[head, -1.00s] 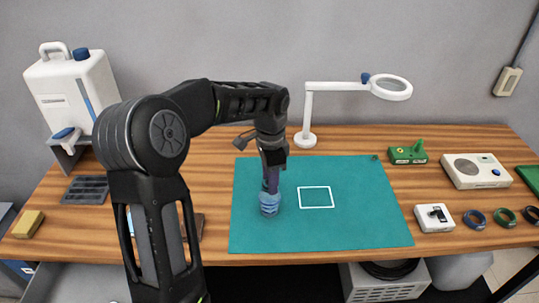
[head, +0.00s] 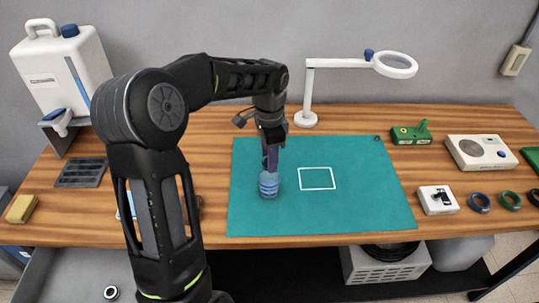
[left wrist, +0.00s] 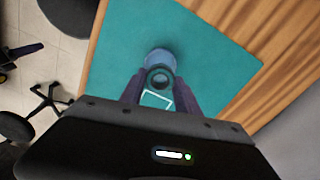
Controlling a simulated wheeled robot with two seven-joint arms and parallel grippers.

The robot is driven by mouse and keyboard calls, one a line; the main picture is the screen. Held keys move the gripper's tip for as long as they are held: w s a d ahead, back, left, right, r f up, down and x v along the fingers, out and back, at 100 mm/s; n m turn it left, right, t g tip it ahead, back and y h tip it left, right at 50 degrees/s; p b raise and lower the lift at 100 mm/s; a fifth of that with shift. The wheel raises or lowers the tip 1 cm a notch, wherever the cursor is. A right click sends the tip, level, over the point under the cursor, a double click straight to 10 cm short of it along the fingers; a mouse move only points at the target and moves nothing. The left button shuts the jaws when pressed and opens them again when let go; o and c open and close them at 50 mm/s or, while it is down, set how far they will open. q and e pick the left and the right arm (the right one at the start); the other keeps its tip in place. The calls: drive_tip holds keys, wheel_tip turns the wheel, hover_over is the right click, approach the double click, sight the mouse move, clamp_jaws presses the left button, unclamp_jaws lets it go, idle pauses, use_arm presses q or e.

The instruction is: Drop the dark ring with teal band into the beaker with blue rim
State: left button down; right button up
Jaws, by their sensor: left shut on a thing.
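The clear beaker with a blue rim (head: 268,186) stands upright on the teal mat, left of the white square outline. My left gripper (head: 270,167) points down right over the beaker, its fingertips close to the rim. In the left wrist view its purple fingers (left wrist: 159,92) are closed on a dark ring with a teal tint (left wrist: 159,77), which shows in front of the beaker (left wrist: 160,57). Whether the ring is above the rim or slightly inside it, I cannot tell. My right gripper is not in view.
The mat (head: 370,205) is otherwise mostly clear. A magnifier lamp (head: 306,118) stands behind it. At right are a white device (head: 437,200), a blue ring (head: 479,202), a green ring (head: 510,200) and a dark ring (head: 533,197). A white jug (head: 65,75) stands at the back left.

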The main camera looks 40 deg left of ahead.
use_arm(q)
drive_tip(key=shift+f+b, duration=1.2)
drive_tip(key=shift+f, duration=0.8)
drive_tip(key=c, duration=0.8)
unclamp_jaws()
drive_tip(key=shift+r, duration=0.15)
wheel_tip(320, 180, up, 8)
drive_tip(key=shift+f+b, duration=0.2)
drive_tip(key=shift+b, duration=0.3)
drive_tip(key=shift+s+f, duration=0.1)
